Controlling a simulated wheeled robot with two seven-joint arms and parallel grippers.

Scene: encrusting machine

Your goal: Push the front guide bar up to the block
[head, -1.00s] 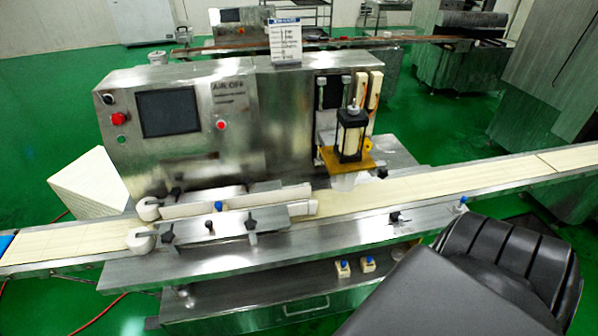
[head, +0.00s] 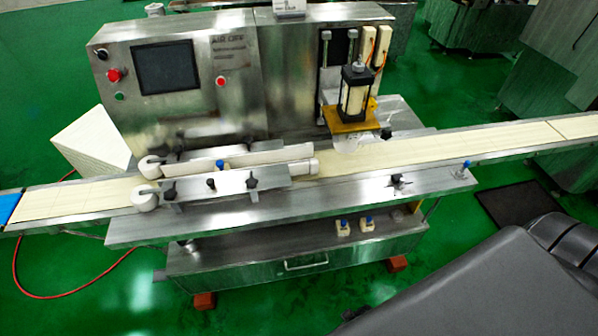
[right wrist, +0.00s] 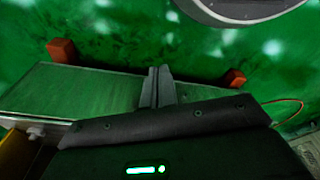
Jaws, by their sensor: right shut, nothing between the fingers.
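The guide assembly lies over the left half of the pale conveyor belt in the head view. Its front guide bar (head: 232,184) is a steel strip with black knobs and a white roller (head: 145,197) at its left end. Behind it runs a long pale rear bar (head: 265,157). A small whitish end piece (head: 314,167) sits at the right end of the guides. I cannot tell which piece is the block. My right gripper (right wrist: 160,72) is shut and empty in the right wrist view, above the green floor and a steel surface. My left gripper is out of view.
The steel machine housing (head: 190,85) with a dark screen stands behind the belt. A black press head (head: 355,90) on a brown plate hangs over the belt, right of the guides. A steel front ledge (head: 330,207) and a drawer (head: 300,262) lie below.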

